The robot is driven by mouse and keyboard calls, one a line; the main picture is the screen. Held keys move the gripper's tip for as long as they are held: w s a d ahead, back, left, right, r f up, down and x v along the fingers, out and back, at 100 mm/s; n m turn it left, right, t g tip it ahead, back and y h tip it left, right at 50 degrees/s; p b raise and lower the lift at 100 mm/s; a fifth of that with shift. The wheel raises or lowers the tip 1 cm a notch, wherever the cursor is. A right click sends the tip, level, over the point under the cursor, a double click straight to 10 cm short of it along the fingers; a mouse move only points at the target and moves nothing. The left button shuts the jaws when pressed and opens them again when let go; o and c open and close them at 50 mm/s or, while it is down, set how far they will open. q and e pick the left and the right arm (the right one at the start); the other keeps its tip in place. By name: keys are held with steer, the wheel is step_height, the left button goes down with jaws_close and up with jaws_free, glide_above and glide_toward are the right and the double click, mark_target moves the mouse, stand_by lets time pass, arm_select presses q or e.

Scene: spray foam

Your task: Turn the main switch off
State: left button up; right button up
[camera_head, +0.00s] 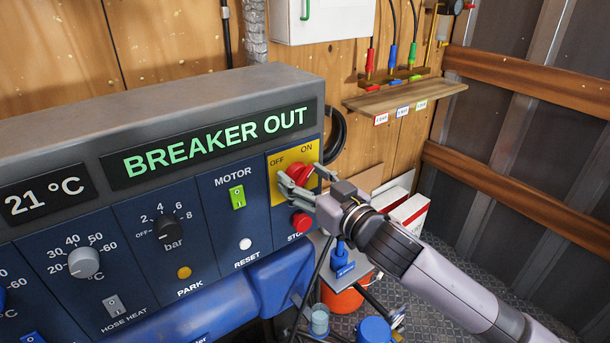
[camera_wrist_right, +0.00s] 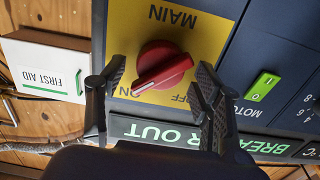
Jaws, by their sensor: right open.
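The main switch (camera_head: 299,170) is a red rotary knob on a yellow plate (camera_head: 280,160) marked OFF and ON, at the right end of the blue control panel. In the right wrist view, which sees the panel upside down, the knob (camera_wrist_right: 164,66) shows clearly and the white mark on its handle points toward the ON label. My right gripper (camera_head: 306,182) is at the plate. Its open fingers (camera_wrist_right: 160,78) stand on either side of the knob, with visible gaps to it. My left gripper is not in view.
A red stop button (camera_head: 301,222) sits just below the plate. The green motor switch (camera_head: 237,197) and white reset button (camera_head: 245,244) are to its left. The display (camera_head: 215,143) reads BREAKER OUT. A wooden shelf (camera_head: 405,97) and a white first aid box (camera_wrist_right: 45,68) are nearby.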

steer(key=shift+c, duration=0.2)
steer(key=c, duration=1.1)
